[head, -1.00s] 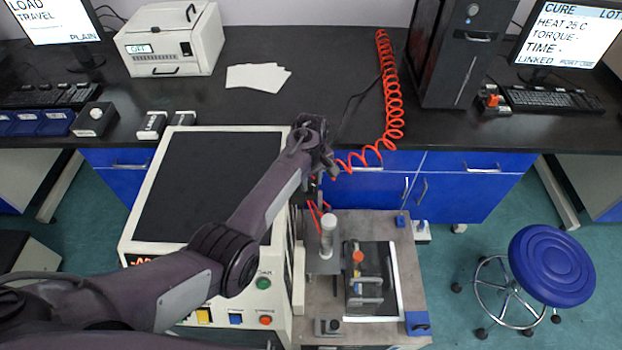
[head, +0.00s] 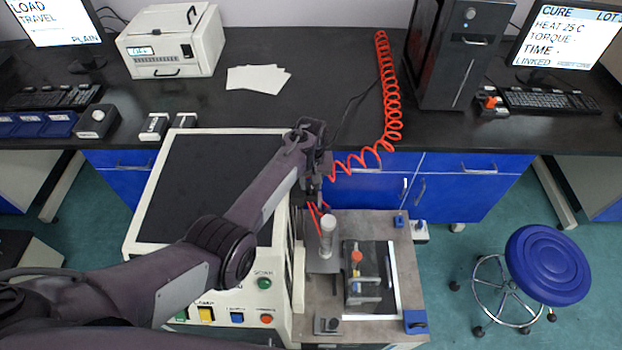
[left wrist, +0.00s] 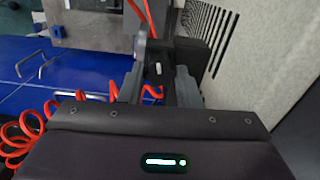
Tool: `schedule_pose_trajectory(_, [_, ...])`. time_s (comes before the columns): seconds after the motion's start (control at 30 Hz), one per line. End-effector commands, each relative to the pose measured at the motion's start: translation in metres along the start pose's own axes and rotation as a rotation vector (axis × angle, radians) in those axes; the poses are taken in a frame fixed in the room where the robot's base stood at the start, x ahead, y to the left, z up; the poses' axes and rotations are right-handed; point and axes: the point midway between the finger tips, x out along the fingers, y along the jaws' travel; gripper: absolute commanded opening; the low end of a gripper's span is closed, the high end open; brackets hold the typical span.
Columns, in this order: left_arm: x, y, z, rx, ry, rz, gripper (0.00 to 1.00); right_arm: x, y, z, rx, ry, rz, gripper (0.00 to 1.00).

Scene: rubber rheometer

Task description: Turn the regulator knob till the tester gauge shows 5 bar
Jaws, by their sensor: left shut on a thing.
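The tester is the cream machine (head: 135,225) with a black top and a grey work plate at its right. My left gripper (head: 314,190) is at the rear right edge of the tester, near the red air hose. In the left wrist view, its two grey fingers (left wrist: 158,88) are shut on a dark knob (left wrist: 158,70) with a white mark, taken to be the regulator knob. The knob is hidden behind my wrist in the head view. I cannot make out a gauge face or reading in either view. My right gripper is not in view.
A coiled red hose (head: 392,95) runs from the black bench down to the tester. A vented light panel (left wrist: 245,50) is close on the right in the wrist view. A blue stool (head: 548,264) stands at right.

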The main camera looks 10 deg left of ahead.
Motion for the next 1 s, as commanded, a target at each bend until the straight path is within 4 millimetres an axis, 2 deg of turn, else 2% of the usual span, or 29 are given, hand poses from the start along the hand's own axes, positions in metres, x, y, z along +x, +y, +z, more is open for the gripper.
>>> schedule_pose_trajectory(0.6, [-0.003,0.001,-0.002,0.563,0.005,-0.001,0.07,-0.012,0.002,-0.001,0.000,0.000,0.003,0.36])
schedule_pose_trajectory(1.0, [-0.002,0.002,-0.002,0.777,0.006,0.000,0.07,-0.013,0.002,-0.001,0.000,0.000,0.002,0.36])
